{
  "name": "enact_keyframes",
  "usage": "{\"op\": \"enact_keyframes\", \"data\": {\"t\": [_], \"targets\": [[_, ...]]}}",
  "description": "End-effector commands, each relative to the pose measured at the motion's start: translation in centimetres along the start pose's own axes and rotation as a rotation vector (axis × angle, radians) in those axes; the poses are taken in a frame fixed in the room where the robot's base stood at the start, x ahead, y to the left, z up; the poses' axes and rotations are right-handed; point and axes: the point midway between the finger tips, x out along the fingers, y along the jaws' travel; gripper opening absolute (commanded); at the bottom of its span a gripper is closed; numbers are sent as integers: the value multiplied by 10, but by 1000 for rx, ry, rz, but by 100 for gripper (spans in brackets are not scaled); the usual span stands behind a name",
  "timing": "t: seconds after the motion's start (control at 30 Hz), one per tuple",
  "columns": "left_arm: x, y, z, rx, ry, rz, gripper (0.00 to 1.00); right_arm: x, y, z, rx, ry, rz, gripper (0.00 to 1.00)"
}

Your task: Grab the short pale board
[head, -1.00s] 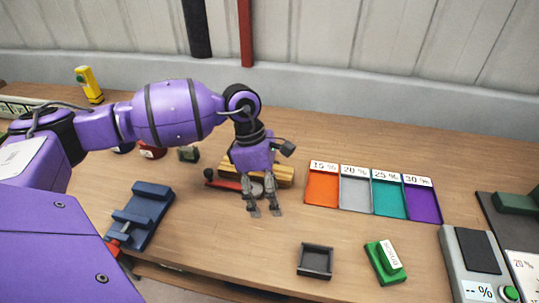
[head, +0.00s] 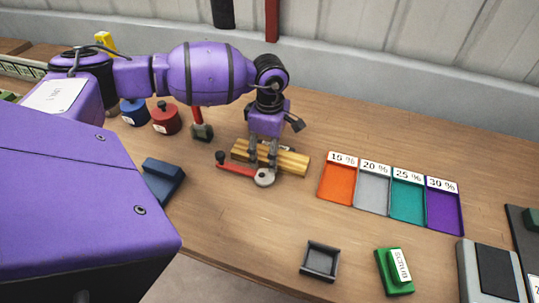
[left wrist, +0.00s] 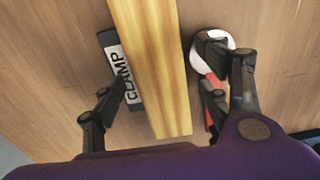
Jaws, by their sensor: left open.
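The short pale board (head: 290,161) is a yellowish wooden bar lying on the bench in the head view, partly hidden by my left gripper (head: 262,165). In the left wrist view the board (left wrist: 150,60) runs from the top edge down between the two fingers of my left gripper (left wrist: 165,90). The gripper is open, with one finger on each side of the board and a visible gap on both sides. I cannot tell how far the fingertips are above the bench. My right gripper is not in view.
A red-handled crank with a round metal disc (head: 264,178) lies close in front of the board. A dark block labelled CLAMP (left wrist: 118,62) is beside it. Coloured trays (head: 409,219) stand to the right, a red pot (head: 166,121) to the left.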

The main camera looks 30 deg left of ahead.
Motion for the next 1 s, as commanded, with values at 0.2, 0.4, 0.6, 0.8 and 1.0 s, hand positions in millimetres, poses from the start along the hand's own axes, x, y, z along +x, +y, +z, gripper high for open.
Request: {"op": "enact_keyframes", "data": {"t": [0.2, 0.4, 0.6, 0.8, 1.0], "targets": [[3, 0, 0, -1, -1, 0, 69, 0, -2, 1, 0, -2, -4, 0], [3, 0, 0, -1, -1, 0, 48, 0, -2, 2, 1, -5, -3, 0], [3, 0, 0, -1, -1, 0, 22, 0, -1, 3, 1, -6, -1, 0], [2, 0, 0, -1, -2, 1, 12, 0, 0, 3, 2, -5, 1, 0], [-2, 1, 0, -1, -1, 2, 12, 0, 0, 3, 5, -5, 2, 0]]}}
